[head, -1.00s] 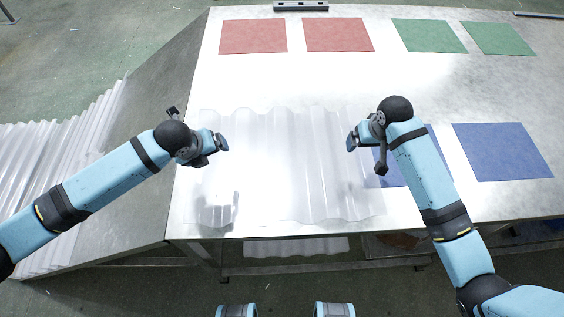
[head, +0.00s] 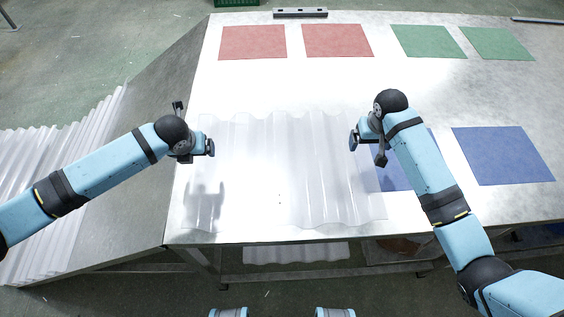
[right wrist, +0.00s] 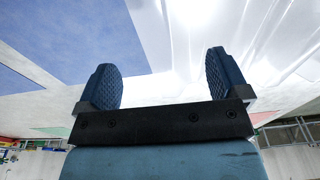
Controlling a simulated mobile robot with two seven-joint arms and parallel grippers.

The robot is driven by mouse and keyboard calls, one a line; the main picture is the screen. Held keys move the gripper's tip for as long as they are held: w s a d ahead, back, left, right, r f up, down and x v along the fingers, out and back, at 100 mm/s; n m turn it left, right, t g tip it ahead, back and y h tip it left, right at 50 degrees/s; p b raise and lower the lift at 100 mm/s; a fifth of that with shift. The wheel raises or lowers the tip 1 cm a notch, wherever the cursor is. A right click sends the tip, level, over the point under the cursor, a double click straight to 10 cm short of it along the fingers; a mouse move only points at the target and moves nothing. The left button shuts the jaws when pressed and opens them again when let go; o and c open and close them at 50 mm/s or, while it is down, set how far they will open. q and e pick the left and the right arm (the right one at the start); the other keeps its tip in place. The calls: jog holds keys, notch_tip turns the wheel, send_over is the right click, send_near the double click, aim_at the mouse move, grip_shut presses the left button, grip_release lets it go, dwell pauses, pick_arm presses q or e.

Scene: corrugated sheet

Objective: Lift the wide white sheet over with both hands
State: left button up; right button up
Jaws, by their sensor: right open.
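The wide white sheet (head: 325,180) is translucent and corrugated, and lies flat on the metal table near its front edge. My left gripper (head: 211,147) is above the sheet's left part, apart from it; its jaw gap does not show clearly. My right gripper (head: 353,141) is above the sheet's right edge. In the right wrist view the right gripper (right wrist: 162,84) has its two dark blue fingers wide apart with nothing between them. The sheet's ridges (right wrist: 268,40) show at upper right there.
Red mats (head: 252,42) (head: 337,40), green mats (head: 428,41) (head: 499,43) and blue mats (head: 503,155) (head: 393,176) lie on the table (head: 300,85). A stack of corrugated sheets (head: 50,190) is at left. Another sheet (head: 295,253) lies below the table.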

aim_at(202, 158)
pick_arm(q)
jog(key=x, duration=0.9)
pick_arm(e)
jog(key=f, duration=0.6)
jog(key=w+f, duration=0.1)
jog(key=f, duration=0.2)
pick_arm(q)
jog(key=c, duration=1.2)
pick_arm(e)
jog(key=shift+r, duration=0.1)
jog(key=c, duration=1.2)
